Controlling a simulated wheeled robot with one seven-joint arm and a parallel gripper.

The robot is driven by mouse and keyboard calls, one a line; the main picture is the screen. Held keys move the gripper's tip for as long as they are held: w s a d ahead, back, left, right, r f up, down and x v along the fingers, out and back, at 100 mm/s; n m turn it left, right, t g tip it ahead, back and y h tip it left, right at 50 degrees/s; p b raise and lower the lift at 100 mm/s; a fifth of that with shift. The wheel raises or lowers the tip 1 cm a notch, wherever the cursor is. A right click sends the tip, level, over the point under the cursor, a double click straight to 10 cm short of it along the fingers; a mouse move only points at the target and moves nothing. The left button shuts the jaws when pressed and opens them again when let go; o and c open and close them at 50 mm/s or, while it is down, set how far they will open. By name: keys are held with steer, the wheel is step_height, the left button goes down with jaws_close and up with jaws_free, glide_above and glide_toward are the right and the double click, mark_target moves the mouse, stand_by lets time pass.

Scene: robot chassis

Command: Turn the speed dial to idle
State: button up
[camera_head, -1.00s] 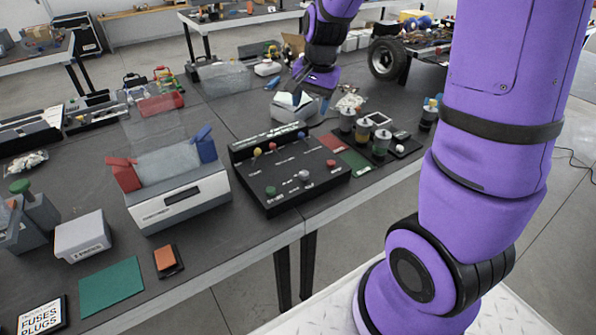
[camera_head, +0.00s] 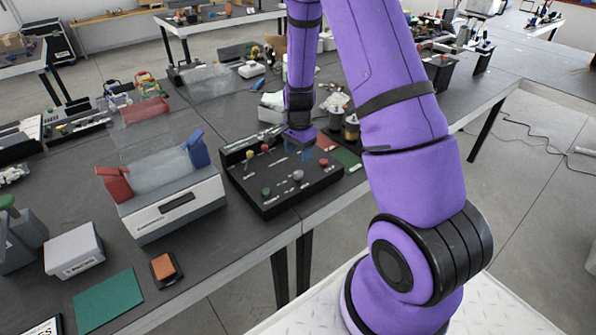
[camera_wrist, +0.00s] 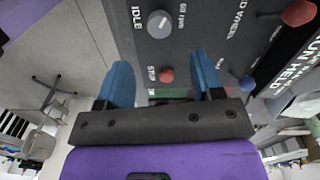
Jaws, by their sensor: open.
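The speed dial (camera_wrist: 158,24) is a round grey knob on the black control panel (camera_head: 270,205), with "IDLE" printed on one side and an rpm label on the other. I cannot clearly tell which mark it points at. The dial also shows in the head view (camera_head: 298,174), near the panel's middle. My gripper (camera_wrist: 160,62) is open and empty, its two blue fingers apart over the panel. The dial lies beyond the fingertips in the wrist view, not between them. A red stop knob (camera_wrist: 166,74) shows between the fingers, below them.
A green knob (camera_head: 266,191), a red-topped lever (camera_head: 265,148) and a blue knob (camera_wrist: 246,83) are on the same panel. A grey box with red and blue clamps (camera_head: 175,203) stands left of it. Canisters (camera_head: 352,130) stand behind right.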

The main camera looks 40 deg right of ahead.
mark_target(299, 173)
step_height(299, 173, down, 8)
steer(key=shift+f, duration=0.1)
stand_by(0.4)
steer(key=c, duration=0.9)
